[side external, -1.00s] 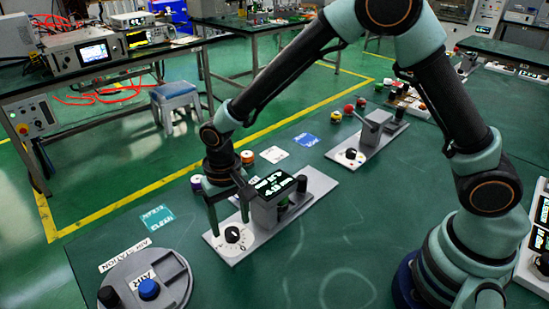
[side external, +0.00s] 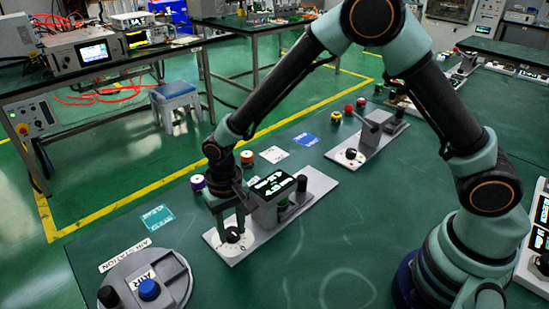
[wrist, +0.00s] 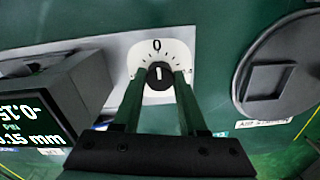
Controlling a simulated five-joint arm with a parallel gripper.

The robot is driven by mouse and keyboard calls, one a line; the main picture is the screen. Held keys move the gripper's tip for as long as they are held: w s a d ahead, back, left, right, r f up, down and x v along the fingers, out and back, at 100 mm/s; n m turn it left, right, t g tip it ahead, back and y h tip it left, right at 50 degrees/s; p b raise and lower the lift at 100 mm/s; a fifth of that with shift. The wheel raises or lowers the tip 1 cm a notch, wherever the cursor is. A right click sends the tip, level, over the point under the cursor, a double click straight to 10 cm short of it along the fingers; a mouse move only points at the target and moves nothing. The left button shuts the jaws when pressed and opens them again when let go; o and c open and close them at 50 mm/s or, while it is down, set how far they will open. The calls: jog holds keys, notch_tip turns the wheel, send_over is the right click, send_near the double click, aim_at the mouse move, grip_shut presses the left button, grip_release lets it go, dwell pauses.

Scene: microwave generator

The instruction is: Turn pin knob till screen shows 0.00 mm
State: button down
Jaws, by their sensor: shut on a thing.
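The pin knob (wrist: 160,73) is black with a white pointer line and sits on a white dial plate marked 0. In the wrist view its pointer is roughly in line with the 0 mark. My gripper (wrist: 161,80) has one green finger on each side of the knob and is shut on it. In the side view my gripper (side external: 231,232) reaches down over the knob (side external: 234,237), partly hiding it. The screen (side external: 272,185) shows green-white text on black. In the wrist view the screen (wrist: 35,118) is cut off, with a lower line ending in ".15 mm".
The grey screen housing (wrist: 85,80) stands close beside my gripper. A round grey air station (side external: 165,280) with a blue knob (side external: 149,289) lies at front left. A second grey device (side external: 372,130) stands farther back. Purple (side external: 198,183) and orange (side external: 247,157) knobs sit behind.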

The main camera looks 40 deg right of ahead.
aim_at(232, 232)
jog(key=shift+n, duration=3.5)
jog(key=shift+c, duration=2.2)
grip_release()
notch_tip(232, 232, up, 12)
jog(key=shift+r, duration=0.1)
